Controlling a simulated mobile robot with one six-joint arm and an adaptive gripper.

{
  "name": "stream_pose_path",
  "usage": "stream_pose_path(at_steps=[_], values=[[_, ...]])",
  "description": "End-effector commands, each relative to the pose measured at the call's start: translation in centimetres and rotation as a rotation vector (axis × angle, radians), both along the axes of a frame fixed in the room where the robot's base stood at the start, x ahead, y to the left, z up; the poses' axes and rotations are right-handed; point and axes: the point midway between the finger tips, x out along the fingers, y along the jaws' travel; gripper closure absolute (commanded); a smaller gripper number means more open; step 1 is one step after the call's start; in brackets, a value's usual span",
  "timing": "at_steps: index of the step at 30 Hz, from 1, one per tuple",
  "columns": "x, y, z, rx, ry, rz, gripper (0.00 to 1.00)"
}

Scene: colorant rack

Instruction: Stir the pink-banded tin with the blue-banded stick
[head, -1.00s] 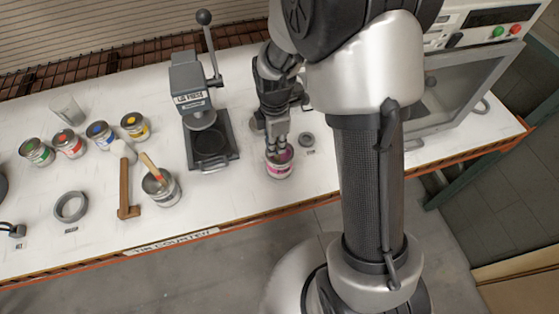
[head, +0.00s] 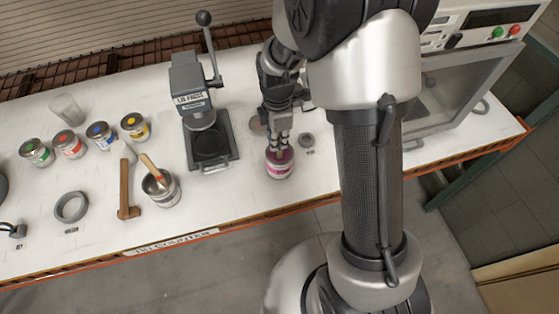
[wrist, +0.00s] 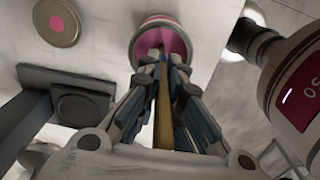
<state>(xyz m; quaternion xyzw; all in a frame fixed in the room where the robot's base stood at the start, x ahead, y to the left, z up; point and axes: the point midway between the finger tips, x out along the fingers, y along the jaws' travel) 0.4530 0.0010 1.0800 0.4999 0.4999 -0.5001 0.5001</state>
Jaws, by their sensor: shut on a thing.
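The pink-banded tin (head: 279,168) stands open on the counter to the right of the press, near the front edge. Pink paint shows inside it in the wrist view (wrist: 160,42). My gripper (head: 278,143) is above the tin, shut on a wooden stick (wrist: 163,110). The stick's far end reaches into the tin's mouth. A bluish mark shows on the stick near the fingertips, but the band is mostly hidden by the fingers.
The lid press (head: 205,130) stands left of the tin. A lid with a pink dot (wrist: 57,22) lies behind. A grey tin (head: 162,190) with a red-banded stick, a mallet (head: 125,190), a ring (head: 71,207) and several colorant tins are further left.

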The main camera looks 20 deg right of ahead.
Motion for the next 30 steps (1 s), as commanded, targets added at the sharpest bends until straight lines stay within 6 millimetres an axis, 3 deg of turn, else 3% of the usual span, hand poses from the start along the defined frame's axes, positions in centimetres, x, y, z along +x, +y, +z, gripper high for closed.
stream_pose_path(at_steps=[30], values=[[0.0,0.0,7.8,0.0,-0.001,0.0,1.0]])
